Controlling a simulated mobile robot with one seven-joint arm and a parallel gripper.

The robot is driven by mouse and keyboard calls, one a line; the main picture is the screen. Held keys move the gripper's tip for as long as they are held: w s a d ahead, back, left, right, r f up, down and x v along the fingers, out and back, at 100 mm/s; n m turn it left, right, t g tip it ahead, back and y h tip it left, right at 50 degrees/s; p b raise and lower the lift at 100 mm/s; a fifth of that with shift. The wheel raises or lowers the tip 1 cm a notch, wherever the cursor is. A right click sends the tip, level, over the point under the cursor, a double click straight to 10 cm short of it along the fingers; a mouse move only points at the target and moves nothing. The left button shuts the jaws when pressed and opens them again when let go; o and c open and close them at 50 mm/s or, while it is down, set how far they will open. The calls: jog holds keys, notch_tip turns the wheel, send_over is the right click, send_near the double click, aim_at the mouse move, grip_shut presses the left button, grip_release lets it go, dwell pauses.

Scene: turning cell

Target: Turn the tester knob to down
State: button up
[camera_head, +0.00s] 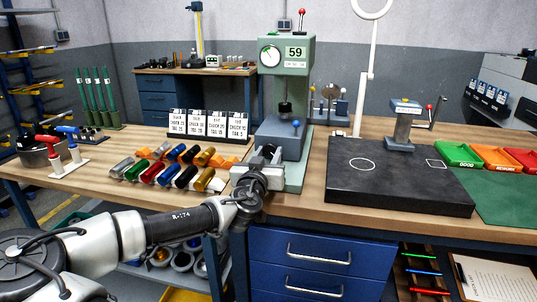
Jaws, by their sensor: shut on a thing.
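The tester (291,88) is a pale green upright machine with a round dial and a display reading 59. It stands near the back edge of the wooden workbench, and its base reaches forward. My gripper (268,156) is at the front of the tester's base, at its left side. It is shut on the tester knob, which is mostly hidden behind the fingers and wrist, so I cannot tell which way the knob points.
Several coloured cylinders (171,166) lie in a rack left of my gripper. White label cards (210,125) stand behind them. A black plate (394,178) with a grey stand lies to the right. Blue drawers (322,255) are below the bench edge.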

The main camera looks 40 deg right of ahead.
jog(key=n+p, duration=0.1)
jog(key=n, duration=0.2)
jog(key=shift+r+n, duration=0.1)
jog(key=shift+n, duration=0.3)
jog(key=n+p, duration=0.1)
jog(key=n, duration=0.2)
jog(key=shift+d+n, duration=0.1)
jog(key=shift+n, duration=0.3)
jog(key=n+p, duration=0.3)
jog(key=n, duration=0.4)
jog(key=shift+r, duration=0.1)
jog(key=n+p, duration=0.2)
jog(key=n, duration=0.4)
jog(key=shift+n, duration=0.3)
jog(key=n+p, duration=0.1)
jog(key=n, duration=0.3)
jog(key=shift+n+p, duration=0.3)
jog(key=shift+n, duration=0.1)
jog(key=o, duration=1.1)
jog(key=shift+c, duration=0.2)
